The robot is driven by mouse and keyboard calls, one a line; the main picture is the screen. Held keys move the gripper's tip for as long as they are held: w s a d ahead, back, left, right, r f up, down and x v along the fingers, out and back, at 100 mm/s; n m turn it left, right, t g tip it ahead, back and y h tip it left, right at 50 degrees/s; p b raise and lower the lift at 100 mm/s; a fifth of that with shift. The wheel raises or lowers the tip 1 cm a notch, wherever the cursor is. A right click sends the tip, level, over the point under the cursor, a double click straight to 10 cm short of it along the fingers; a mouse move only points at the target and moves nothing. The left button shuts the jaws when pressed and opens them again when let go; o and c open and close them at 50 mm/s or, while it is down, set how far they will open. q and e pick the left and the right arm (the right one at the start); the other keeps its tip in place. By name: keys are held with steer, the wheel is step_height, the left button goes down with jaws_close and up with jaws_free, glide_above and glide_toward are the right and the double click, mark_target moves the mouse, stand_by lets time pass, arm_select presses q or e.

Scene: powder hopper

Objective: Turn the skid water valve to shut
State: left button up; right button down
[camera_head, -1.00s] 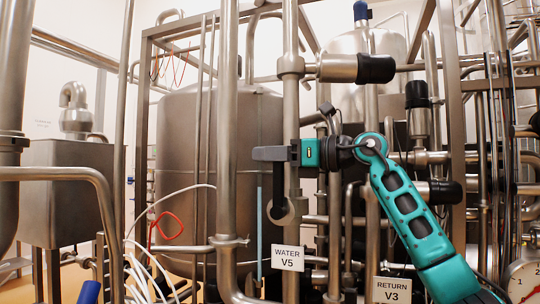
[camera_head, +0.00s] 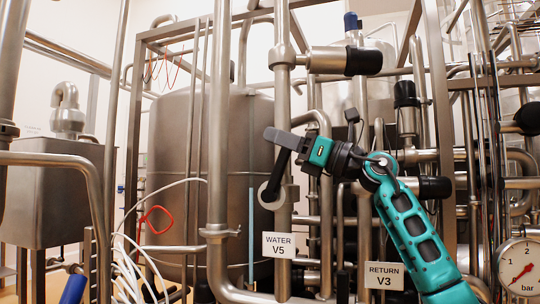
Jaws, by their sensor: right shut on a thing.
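The water valve's black lever (camera_head: 277,176) slopes up and slightly right from its round hub (camera_head: 270,196) on a vertical steel pipe. A white "WATER V5" sign (camera_head: 279,245) is below it. My right gripper (camera_head: 284,139), teal and black with grey fingers, reaches in from the right on its teal arm. It is shut on the upper end of the lever and tilted, its fingertips higher than its wrist. The fingers hide the lever's end. My left gripper is not in view.
A "RETURN V3" sign (camera_head: 384,276) stands to the right, near my right arm. Steel pipes surround the valve. A large tank (camera_head: 170,170) is behind it. A pressure gauge (camera_head: 518,266) is at lower right. White hoses (camera_head: 130,262) hang at lower left.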

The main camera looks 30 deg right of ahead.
steer(key=shift+s+d+f+t+y+b, duration=0.4)
steer(key=shift+f+t+y+b, duration=0.15)
steer(key=shift+b, duration=0.3)
steer(key=shift+s+d+t+y+b, duration=0.25)
steer(key=shift+s+t+b, duration=0.1)
steer(key=shift+b, duration=0.2)
steer(key=shift+s+d+b, duration=0.2)
steer(key=shift+b, duration=0.1)
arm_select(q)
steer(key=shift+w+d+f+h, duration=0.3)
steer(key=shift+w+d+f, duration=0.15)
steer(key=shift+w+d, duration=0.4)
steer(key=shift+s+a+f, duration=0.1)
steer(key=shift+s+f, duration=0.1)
arm_select(e)
steer(key=c, duration=1)
jaws_free()
steer(key=shift+r+t, duration=0.1)
steer(key=shift+t, duration=0.2)
arm_select(q)
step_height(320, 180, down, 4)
steer(key=b, duration=0.3)
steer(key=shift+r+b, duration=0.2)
steer(key=shift+b, duration=0.1)
arm_select(e)
steer(key=v, duration=1.3)
steer(key=shift+w, duration=0.1)
